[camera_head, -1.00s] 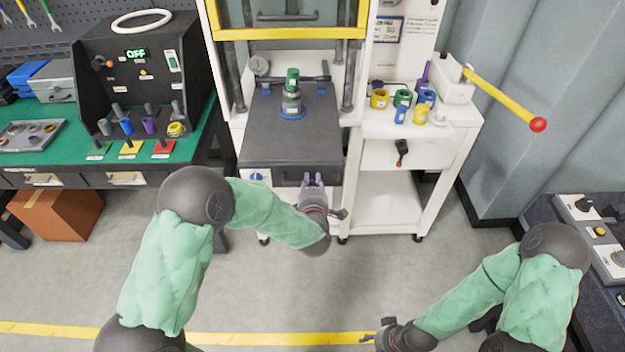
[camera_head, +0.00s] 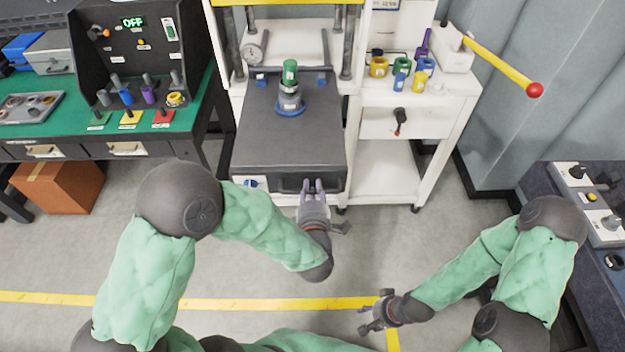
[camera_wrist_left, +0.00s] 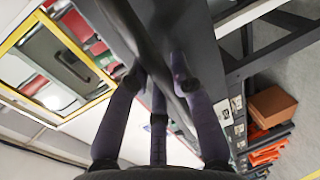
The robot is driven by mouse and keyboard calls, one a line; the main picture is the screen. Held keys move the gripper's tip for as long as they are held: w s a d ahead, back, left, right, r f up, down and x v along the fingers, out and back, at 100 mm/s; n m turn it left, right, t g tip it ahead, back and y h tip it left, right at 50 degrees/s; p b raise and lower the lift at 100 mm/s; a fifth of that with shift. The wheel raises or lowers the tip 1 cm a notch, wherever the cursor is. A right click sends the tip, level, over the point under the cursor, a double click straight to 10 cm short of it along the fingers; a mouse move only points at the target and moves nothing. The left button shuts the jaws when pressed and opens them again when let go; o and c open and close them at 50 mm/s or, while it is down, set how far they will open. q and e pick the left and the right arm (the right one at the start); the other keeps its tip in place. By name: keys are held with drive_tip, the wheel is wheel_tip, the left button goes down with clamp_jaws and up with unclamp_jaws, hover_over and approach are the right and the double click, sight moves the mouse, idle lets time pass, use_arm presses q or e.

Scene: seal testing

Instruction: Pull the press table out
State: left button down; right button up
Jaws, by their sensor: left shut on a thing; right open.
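The press table (camera_head: 262,135) is a dark grey slab sticking out from the front of the white press frame. A green-topped part with a blue ring (camera_head: 290,92) stands upright on it. My left gripper (camera_head: 312,186) is at the table's front edge, shut on the dark front handle. In the left wrist view its purple fingers (camera_wrist_left: 158,85) close around a dark bar; the exact contact is partly hidden. My right gripper (camera_head: 368,314) is open and empty, low over the floor at the lower right.
A white side stand (camera_head: 425,125) with coloured cups is to the right of the press table. A yellow lever with a red knob (camera_head: 500,65) juts out right. A green bench (camera_head: 60,128) stands left, with a cardboard box (camera_head: 60,188) beneath. Floor in front is free.

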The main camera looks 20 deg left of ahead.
use_arm(q)
drive_tip(key=shift+s+d+f, duration=0.1)
drive_tip(key=shift+s+f, duration=0.1)
drive_tip(key=shift+s, duration=0.15)
drive_tip(key=shift+f, duration=0.1)
drive_tip(key=c, duration=1.1)
unclamp_jaws()
drive_tip(key=shift+s, duration=0.15)
drive_tip(key=shift+o, duration=0.2)
drive_tip(key=shift+r, duration=0.2)
drive_tip(key=shift+s+d+r, duration=0.2)
drive_tip(key=shift+s+d, duration=0.1)
drive_tip(key=shift+s, duration=0.3)
drive_tip(key=v, duration=1)
drive_tip(key=shift+s, duration=0.3)
